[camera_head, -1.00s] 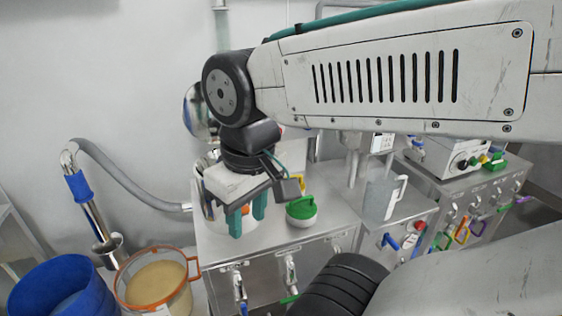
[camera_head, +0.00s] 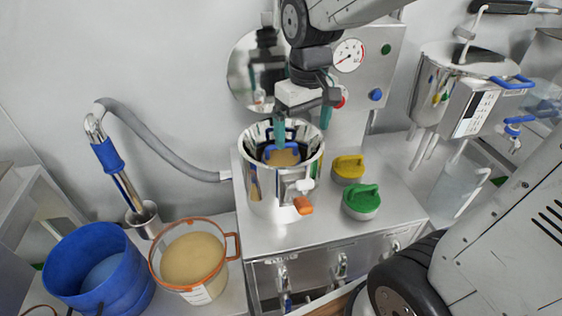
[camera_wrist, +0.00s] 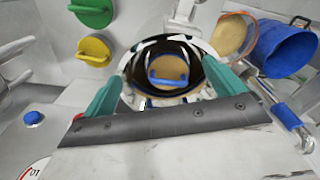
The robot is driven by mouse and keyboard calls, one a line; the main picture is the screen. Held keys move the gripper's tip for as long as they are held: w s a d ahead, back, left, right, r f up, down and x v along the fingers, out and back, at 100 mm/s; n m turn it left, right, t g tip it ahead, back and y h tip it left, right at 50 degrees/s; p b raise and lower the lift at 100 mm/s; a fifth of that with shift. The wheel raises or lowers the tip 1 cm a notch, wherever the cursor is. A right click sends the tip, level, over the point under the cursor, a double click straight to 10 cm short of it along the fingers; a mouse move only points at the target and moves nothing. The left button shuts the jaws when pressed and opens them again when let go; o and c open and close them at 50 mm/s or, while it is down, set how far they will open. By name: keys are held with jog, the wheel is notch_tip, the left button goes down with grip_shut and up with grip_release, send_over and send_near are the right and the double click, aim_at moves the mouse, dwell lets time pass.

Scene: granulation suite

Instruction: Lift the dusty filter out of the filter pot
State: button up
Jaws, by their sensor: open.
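The filter pot (camera_head: 262,185) is a shiny open steel vessel on the metal cabinet, with an orange-tipped clamp on its front. The dusty filter (camera_head: 283,158) sits inside it, with a tan face and a blue handle. In the wrist view the filter (camera_wrist: 168,68) lies deep within the pot's rim, its blue handle arching across it. My gripper (camera_head: 302,122) is above the pot's mouth with its teal fingers pointing down. In the wrist view my gripper (camera_wrist: 168,92) is open, its fingers spread either side of the pot's opening, with nothing between them. The fingers appear apart from the handle.
A yellow-handled lid (camera_head: 348,168) and a green-handled lid (camera_head: 362,202) lie right of the pot. A clear bin of tan powder (camera_head: 192,258) and a blue tub (camera_head: 95,268) stand at the left. A gauge panel (camera_head: 372,70) rises behind.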

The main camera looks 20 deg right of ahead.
send_over(282, 157)
jog(key=shift+n, duration=0.4)
jog(key=f, duration=0.5)
jog(key=shift+s+d+f, duration=0.15)
jog(key=shift+s, duration=0.15)
jog(key=shift+w+f, duration=0.15)
jog(key=shift+f, duration=0.2)
jog(key=f, duration=0.7)
jog(key=shift+w+a+f, duration=0.15)
jog(key=shift+a, duration=0.05)
jog(key=c, duration=0.7)
